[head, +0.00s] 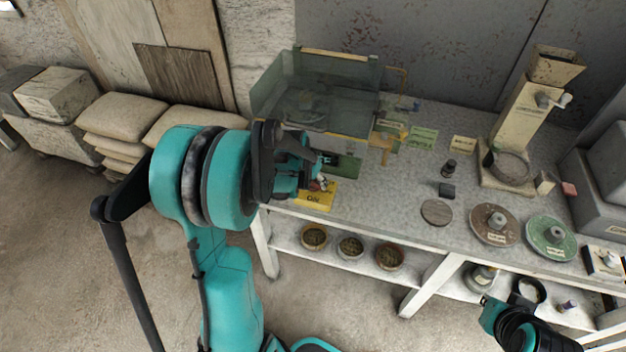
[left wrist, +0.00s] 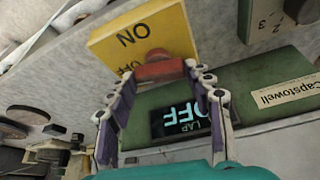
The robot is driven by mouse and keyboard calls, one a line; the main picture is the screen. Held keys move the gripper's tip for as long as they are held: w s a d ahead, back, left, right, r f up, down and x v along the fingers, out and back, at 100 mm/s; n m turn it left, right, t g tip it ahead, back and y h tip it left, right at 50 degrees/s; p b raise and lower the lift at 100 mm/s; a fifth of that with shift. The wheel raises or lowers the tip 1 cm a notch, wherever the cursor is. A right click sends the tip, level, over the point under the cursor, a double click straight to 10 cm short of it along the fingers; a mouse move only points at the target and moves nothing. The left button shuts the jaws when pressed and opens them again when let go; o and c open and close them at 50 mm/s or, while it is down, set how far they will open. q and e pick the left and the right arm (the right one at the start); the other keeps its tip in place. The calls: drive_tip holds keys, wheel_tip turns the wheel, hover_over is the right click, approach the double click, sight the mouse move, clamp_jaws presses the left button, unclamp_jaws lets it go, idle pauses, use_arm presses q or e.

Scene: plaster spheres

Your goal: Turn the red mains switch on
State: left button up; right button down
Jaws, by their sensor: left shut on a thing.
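The red mains switch (left wrist: 160,67) is a small red piece on a green box (left wrist: 252,85), beside a yellow plate (left wrist: 140,36) marked ON and OFF. The writing is upside down in the left wrist view. A dark display (left wrist: 181,118) on the box reads OFF. My left gripper (head: 319,181) is at the front edge of the bench, over the yellow plate (head: 316,197). Its fingers stand on both sides of the switch and are shut on it. My right gripper (head: 508,306) is low at the lower right, away from the switch; its finger state is unclear.
A clear guarded tank (head: 322,92) stands behind the left gripper on the grey bench. Grinding discs (head: 495,225) and a tall cream machine (head: 522,115) stand to the right. Bowls (head: 350,247) sit on the lower shelf. Sacks (head: 122,115) lie at the left.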

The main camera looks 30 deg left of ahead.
use_arm(q)
drive_tip(key=m+h, duration=0.1)
drive_tip(key=m, duration=0.2)
drive_tip(key=shift+a+m+h, duration=0.15)
drive_tip(key=shift+m+h, duration=0.15)
drive_tip(key=m+g+h, duration=0.1)
drive_tip(key=m, duration=0.2)
drive_tip(key=shift+w+m+b, duration=0.1)
drive_tip(key=shift+m+b, duration=0.2)
drive_tip(key=shift+b, duration=0.05)
drive_tip(key=m+g, duration=0.1)
drive_tip(key=m, duration=0.2)
drive_tip(key=m+g+h, duration=0.1)
drive_tip(key=m, duration=0.2)
drive_tip(key=shift+w+a+m+h, duration=0.1)
drive_tip(key=shift+a+m+h, duration=0.05)
drive_tip(key=shift+m+h, duration=0.2)
drive_tip(key=shift+m, duration=0.25)
drive_tip(key=o, duration=1.1)
drive_tip(key=shift+o, duration=0.2)
drive_tip(key=v, duration=0.7)
drive_tip(key=shift+r, duration=0.2)
